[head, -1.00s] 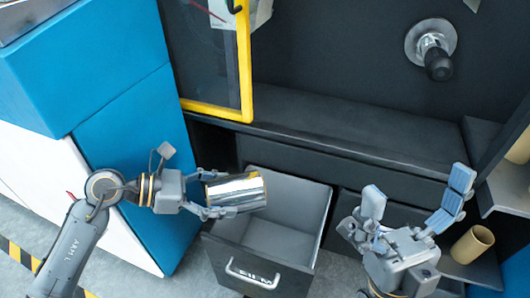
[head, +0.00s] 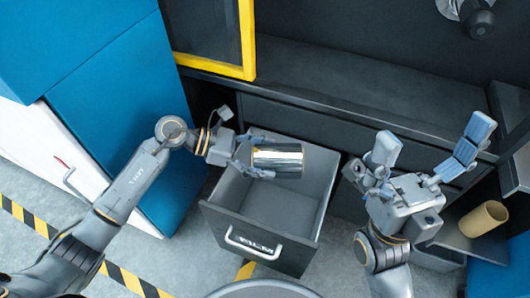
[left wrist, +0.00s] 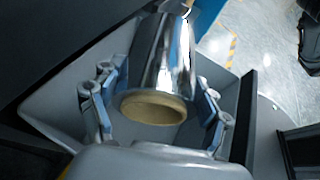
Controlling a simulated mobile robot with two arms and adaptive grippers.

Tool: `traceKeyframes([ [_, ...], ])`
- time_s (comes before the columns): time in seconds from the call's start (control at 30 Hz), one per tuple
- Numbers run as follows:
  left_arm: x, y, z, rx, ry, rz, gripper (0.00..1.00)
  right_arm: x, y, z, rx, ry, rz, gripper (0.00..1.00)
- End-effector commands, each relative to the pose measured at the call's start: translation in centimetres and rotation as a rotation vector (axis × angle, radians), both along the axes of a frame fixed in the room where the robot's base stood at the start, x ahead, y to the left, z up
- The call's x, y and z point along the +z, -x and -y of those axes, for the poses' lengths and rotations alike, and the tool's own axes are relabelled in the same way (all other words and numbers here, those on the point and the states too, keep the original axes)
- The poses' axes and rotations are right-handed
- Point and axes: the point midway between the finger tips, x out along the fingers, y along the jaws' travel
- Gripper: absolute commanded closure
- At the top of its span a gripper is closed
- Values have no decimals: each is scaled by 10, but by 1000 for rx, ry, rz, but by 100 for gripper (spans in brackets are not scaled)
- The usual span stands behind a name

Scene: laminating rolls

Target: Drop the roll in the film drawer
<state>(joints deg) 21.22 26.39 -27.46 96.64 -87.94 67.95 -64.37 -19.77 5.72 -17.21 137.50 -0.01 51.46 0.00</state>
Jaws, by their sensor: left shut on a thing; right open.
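The roll (head: 278,157) is a shiny silver cylinder with a tan core. My left gripper (head: 252,160) is shut on it and holds it lying level over the open film drawer (head: 312,222). The left wrist view also shows the roll (left wrist: 168,60) between the two fingers of the left gripper (left wrist: 155,108), with the grey drawer wall (left wrist: 62,105) around and below. The drawer is pulled out, and its visible floor is empty. Its front has a handle and a partly covered label. My right gripper (head: 425,160) is open and empty, to the right of the drawer.
A tan cardboard tube (head: 484,218) lies on a low shelf at the right. A yellow-framed door (head: 248,45) stands above the drawer, and a dark ledge (head: 350,95) runs behind it. Blue cabinets (head: 125,120) stand at the left.

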Motion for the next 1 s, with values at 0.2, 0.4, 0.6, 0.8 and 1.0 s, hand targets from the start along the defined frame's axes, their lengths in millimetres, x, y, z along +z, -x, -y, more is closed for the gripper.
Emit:
traceKeyframes([
  [0.2,-5,-1,0,1,3,3,72,-3,0,0,0,0,2,0],
  [0.4,-5,0,0,1,3,1,22,-3,0,0,0,0,2,0],
  [0.6,-5,0,0,1,2,1,0,-2,0,0,0,0,2,0],
  [0.8,-6,0,0,1,1,0,0,-2,0,0,0,0,2,0],
  [1.0,4,-1,-1,-1,-1,4,0,-3,0,0,-1,-1,1,0],
])
